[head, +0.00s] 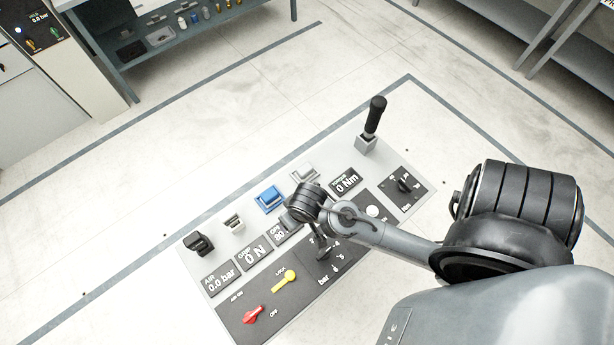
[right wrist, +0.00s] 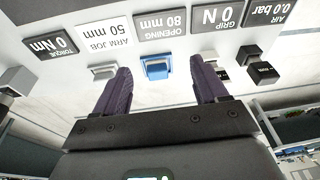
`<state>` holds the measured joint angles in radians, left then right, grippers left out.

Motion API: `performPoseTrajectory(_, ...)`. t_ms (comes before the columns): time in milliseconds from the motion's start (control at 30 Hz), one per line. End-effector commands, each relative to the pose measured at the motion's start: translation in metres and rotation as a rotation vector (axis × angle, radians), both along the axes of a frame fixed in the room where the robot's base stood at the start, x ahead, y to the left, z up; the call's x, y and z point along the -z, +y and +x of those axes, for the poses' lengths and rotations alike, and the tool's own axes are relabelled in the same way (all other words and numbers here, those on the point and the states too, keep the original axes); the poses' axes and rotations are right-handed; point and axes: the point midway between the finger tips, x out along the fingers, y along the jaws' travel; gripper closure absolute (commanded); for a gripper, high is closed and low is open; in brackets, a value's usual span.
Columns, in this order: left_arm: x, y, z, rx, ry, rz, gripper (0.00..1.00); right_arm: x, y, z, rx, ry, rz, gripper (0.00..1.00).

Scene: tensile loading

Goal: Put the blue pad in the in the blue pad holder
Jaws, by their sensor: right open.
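A blue block-shaped piece (head: 269,199) sits at the far edge of the grey control panel. It also shows between my fingers in the right wrist view (right wrist: 157,68), with a pale part against it. I cannot tell pad from holder in it. My right gripper (right wrist: 160,64) is open, and nothing is seen held between its two dark fingers. In the head view my right arm comes in over the middle of the panel and hides part of it, with its wrist close to the blue piece. The gap between fingers and blue piece is unclear. My left gripper is out of view.
Black (head: 198,243), white (head: 233,224) and grey (head: 305,172) fixtures line the same panel edge. An upright black-handled lever (head: 374,117) stands at its far right corner. Red (head: 253,315) and yellow (head: 284,281) knobs sit in front. The floor beyond the panel is clear.

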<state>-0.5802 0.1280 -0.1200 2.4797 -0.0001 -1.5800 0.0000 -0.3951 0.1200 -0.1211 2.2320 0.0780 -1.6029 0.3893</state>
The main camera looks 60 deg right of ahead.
Motion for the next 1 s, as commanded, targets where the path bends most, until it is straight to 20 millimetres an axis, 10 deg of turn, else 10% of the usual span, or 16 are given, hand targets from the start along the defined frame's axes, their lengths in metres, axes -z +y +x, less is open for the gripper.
performPoseTrajectory(300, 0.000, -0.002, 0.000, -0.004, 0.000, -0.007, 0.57, -0.049, 0.015, -0.047, -0.444, -0.076, -0.080, 0.28)
performPoseTrajectory(733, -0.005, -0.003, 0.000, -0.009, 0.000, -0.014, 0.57, -0.056, 0.015, -0.048, -0.464, -0.079, -0.085, 0.28)
performPoseTrajectory(1000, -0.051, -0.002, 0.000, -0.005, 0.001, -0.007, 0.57, -0.103, 0.015, -0.048, -0.463, -0.079, -0.085, 0.28)
